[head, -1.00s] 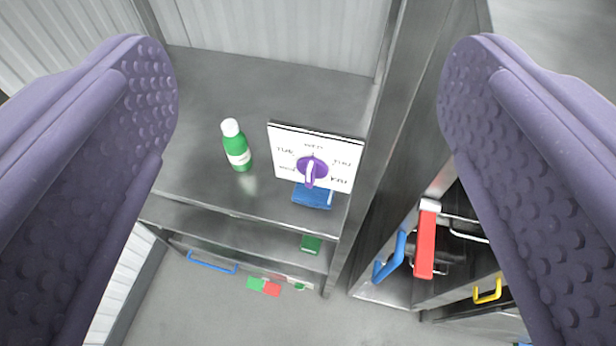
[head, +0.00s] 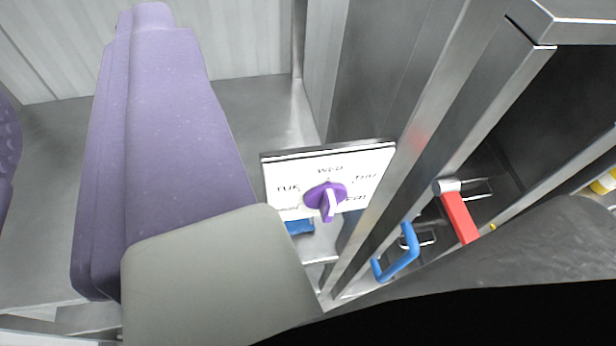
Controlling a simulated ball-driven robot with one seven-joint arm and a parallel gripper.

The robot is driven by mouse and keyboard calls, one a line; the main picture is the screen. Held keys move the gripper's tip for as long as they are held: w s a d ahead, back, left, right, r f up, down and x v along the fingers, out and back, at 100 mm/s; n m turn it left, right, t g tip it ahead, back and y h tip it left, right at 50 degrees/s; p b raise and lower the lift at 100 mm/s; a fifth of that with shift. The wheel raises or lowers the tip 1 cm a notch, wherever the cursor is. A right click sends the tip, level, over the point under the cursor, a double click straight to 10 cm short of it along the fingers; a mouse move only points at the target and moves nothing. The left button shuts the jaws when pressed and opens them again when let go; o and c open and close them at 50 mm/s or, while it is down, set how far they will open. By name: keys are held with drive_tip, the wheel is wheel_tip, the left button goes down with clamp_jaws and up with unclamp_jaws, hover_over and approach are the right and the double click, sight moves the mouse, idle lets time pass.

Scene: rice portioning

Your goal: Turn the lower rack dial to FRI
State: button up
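A white dial board (head: 283,172) shows just right of the middle, with a purple knob (head: 318,193) at its centre. The labels read TUE on the left, WED at the top, THU on the right and, less clearly, FRI at the lower right. The knob has a pale raised grip towards the bottom and a small tip towards WED; its exact setting is hard to tell. My gripper (head: 75,60) is open and empty. One purple finger stands left of the board, apart from the knob; the other is mostly cut off at the left edge.
A metal post (head: 440,150) rises close to the right of the board. Beyond it are a blue handle (head: 408,253) and a red handle (head: 459,217). A blue block (head: 299,227) shows below the board. A grey metal shelf (head: 265,100) lies behind.

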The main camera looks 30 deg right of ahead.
drive_tip(key=w+d+f+p, duration=0.3)
drive_tip(key=w+f+p, duration=0.1)
drive_tip(key=f, duration=0.3)
drive_tip(key=m+t+h+p, duration=0.15)
drive_tip(key=h+p, duration=0.25)
drive_tip(key=p, duration=0.5)
approach(334, 207)
drive_tip(key=w, duration=0.2)
drive_tip(key=shift+m, duration=0.35)
drive_tip(key=x, duration=0.7)
drive_tip(key=shift+w+d+r+p, duration=0.1)
drive_tip(key=shift+w+d+p, duration=0.05)
drive_tip(key=shift+d+p, duration=0.2)
drive_tip(key=shift+c, duration=0.4)
clamp_jaws()
